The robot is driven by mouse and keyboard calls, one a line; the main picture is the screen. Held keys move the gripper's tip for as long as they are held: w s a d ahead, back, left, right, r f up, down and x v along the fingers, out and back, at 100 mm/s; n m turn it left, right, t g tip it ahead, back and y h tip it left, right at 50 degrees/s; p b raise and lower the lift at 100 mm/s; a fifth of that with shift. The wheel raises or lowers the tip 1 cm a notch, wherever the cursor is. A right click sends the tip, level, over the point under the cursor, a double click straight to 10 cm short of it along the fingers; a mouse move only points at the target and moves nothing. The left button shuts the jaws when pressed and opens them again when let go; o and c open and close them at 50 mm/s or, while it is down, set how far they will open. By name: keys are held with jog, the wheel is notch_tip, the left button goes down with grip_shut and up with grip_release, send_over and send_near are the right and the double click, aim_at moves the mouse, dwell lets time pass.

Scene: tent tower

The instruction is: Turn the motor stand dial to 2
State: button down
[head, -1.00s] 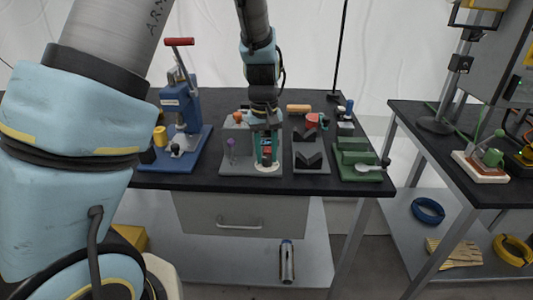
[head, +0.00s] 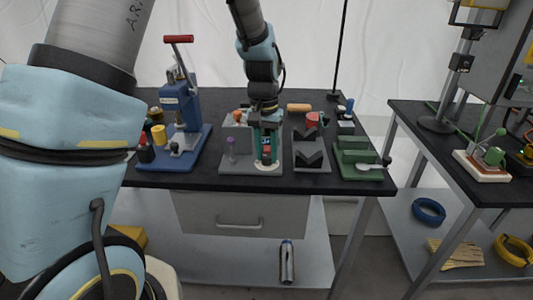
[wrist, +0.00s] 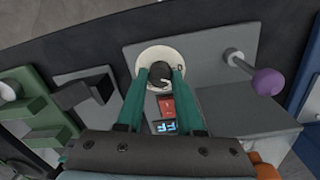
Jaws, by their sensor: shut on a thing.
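The motor stand is a grey block on a grey base plate (head: 238,170), left of centre on the table. Its dial has a dark knob (wrist: 160,74) on a round white plate (wrist: 152,58); this white plate also shows in the head view (head: 266,167). My gripper (wrist: 160,77) points at the dial, its teal fingers shut on the knob from both sides. It also shows in the head view (head: 267,154). Part of a mark shows at the white plate's right edge, but the dial's setting cannot be read. A red switch (wrist: 166,105) and lit blue display (wrist: 165,127) sit between the fingers.
A purple-tipped lever (wrist: 268,82) sticks out beside the dial. A blue press (head: 180,125) stands left of the stand. Grey V-blocks (head: 310,155) and a green vise (head: 358,160) stand close on the right. The table's front edge is near.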

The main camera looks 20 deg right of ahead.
aim_at(267, 155)
jog(key=m, duration=0.6)
jog(key=shift+r+p, duration=0.1)
jog(key=shift+p, duration=0.2)
jog(key=m+p, duration=0.1)
jog(key=m, duration=0.5)
jog(key=shift+p, duration=0.35)
jog(key=c, duration=0.5)
grip_release()
jog(key=shift+c, duration=0.2)
notch_tip(267, 155, up, 11)
jog(key=b, duration=0.2)
jog(key=shift+w+d, duration=0.15)
